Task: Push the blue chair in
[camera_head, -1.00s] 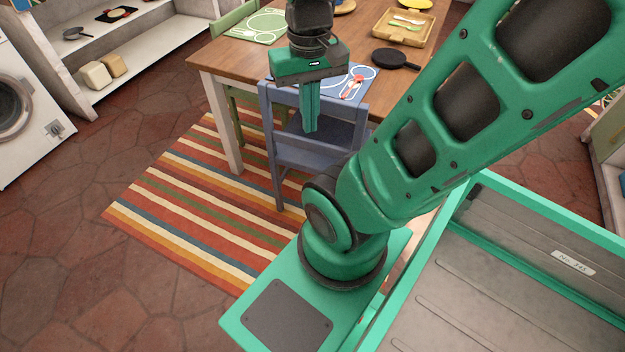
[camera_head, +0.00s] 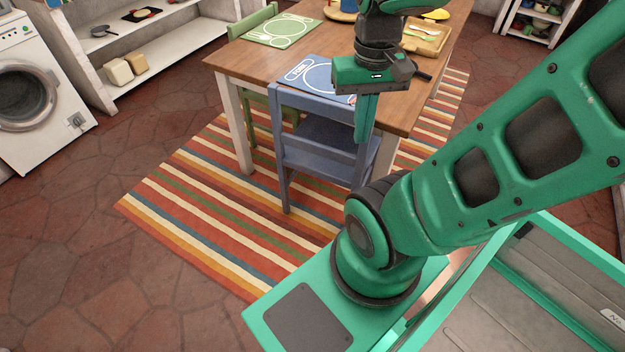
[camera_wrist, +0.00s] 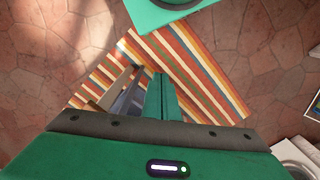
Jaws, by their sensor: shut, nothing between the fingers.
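The blue chair (camera_head: 318,158) stands at the near end of the wooden table (camera_head: 262,62), with its back toward me and its seat partly under the table edge. My gripper (camera_head: 363,138) is shut and empty, pointing down at the right side of the chair's back. In the head view its fingers overlap the chair's right post; I cannot tell whether they touch. In the wrist view the shut fingers (camera_wrist: 161,98) are beside a blue-grey part of the chair (camera_wrist: 128,100).
A striped rug (camera_head: 200,205) lies under the table and chair. A green chair (camera_head: 256,28) stands at the table's left side. A washing machine (camera_head: 35,95) and a white shelf (camera_head: 140,75) are at the left. The tiled floor at front left is clear.

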